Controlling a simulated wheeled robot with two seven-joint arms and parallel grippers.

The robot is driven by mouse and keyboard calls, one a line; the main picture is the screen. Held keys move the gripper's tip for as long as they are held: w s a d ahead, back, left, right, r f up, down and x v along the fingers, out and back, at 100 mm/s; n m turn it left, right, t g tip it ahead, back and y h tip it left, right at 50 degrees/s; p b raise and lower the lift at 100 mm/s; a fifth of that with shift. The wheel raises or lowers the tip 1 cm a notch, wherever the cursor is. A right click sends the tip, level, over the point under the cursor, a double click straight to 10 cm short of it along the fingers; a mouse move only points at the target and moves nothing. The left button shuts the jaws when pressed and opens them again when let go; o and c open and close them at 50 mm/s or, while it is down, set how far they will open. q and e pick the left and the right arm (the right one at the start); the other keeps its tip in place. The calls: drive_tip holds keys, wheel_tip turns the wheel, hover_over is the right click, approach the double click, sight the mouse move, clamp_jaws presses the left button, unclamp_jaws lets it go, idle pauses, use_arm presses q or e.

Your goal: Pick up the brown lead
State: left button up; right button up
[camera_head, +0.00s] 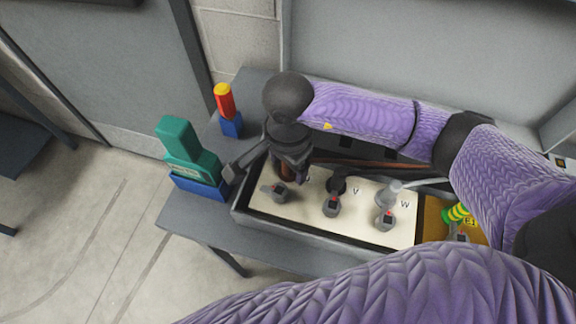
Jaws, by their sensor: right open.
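The brown lead (385,164) runs leftward inside the open grey terminal box, behind the cream terminal plate (358,218). Its brown end (287,172) shows below my right gripper (272,172), over the leftmost terminal (276,191). My right gripper is open, pointing down, with one dark finger out to the left of this end. The other finger is hard to make out against the dark gripper body. I cannot tell whether the gripper touches the lead. The letter by this terminal is hidden. My left gripper is not in view.
A black lead (337,184) stands at terminal V and a grey lead (391,193) at W. A green-yellow lead (456,212) is at the right. A teal tool (180,140) in a blue holder (199,187) and a red-yellow tool (225,101) stand left of the box.

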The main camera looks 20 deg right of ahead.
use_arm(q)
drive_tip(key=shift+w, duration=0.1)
use_arm(e)
drive_tip(key=shift+c, duration=0.3)
clamp_jaws()
drive_tip(key=shift+r, duration=0.1)
